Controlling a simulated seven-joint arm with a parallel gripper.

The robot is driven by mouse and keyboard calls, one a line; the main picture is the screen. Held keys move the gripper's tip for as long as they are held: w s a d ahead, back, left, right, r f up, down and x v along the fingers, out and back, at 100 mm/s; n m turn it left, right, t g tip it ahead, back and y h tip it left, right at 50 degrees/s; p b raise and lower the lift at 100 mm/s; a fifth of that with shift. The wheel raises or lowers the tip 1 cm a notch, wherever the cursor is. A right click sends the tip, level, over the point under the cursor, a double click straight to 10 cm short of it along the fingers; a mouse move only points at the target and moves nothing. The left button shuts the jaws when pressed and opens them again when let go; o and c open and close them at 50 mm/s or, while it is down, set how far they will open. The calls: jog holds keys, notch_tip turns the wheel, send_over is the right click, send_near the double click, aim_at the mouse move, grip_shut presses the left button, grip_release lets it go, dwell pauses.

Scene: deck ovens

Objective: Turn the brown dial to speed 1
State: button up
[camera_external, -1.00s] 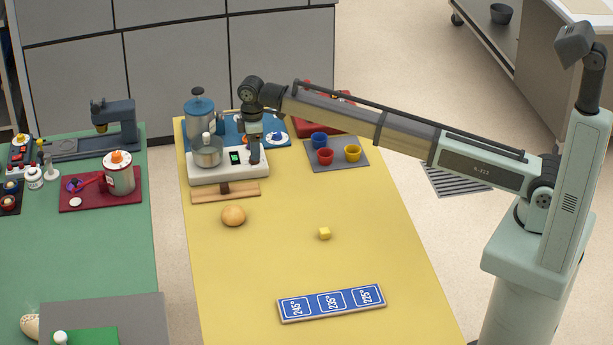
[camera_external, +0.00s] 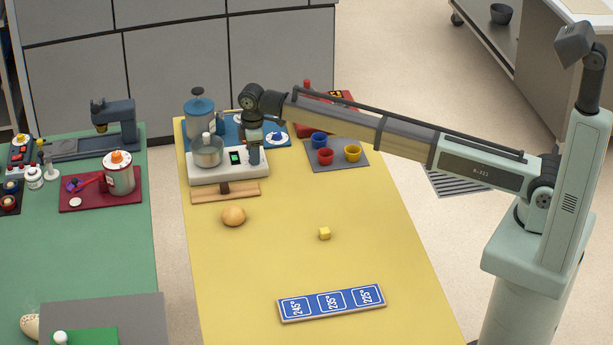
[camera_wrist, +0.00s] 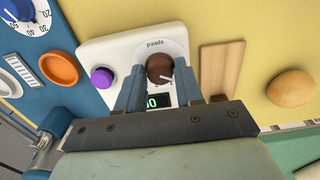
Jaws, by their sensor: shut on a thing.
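The brown dial (camera_wrist: 158,67) sits on a white appliance base (camera_wrist: 101,49), between the two fingers of my gripper (camera_wrist: 160,80) in the wrist view. My fingers are shut on it, one on each side. A white pointer line shows on the dial, aimed to the lower right of that picture. The word "speed" appears upside down above it; I cannot read scale numbers. A green-lit display (camera_wrist: 152,101) is partly hidden by my gripper. In the external view my gripper (camera_external: 254,155) reaches down to the right end of the white base (camera_external: 222,178) and hides the dial.
A metal pot (camera_external: 208,155) stands on the base's left end. A purple knob (camera_wrist: 102,77) is beside the dial. A wooden board (camera_external: 236,192) and a bun (camera_external: 233,215) lie in front. Coloured cups on a grey mat (camera_external: 337,162) stand right. The yellow table's front is mostly clear.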

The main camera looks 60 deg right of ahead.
jog(key=c, duration=0.4)
jog(key=shift+o, duration=0.2)
jog(key=shift+m, duration=0.3)
jog(key=m, duration=0.3)
jog(key=shift+m, duration=2)
jog(key=o, duration=1)
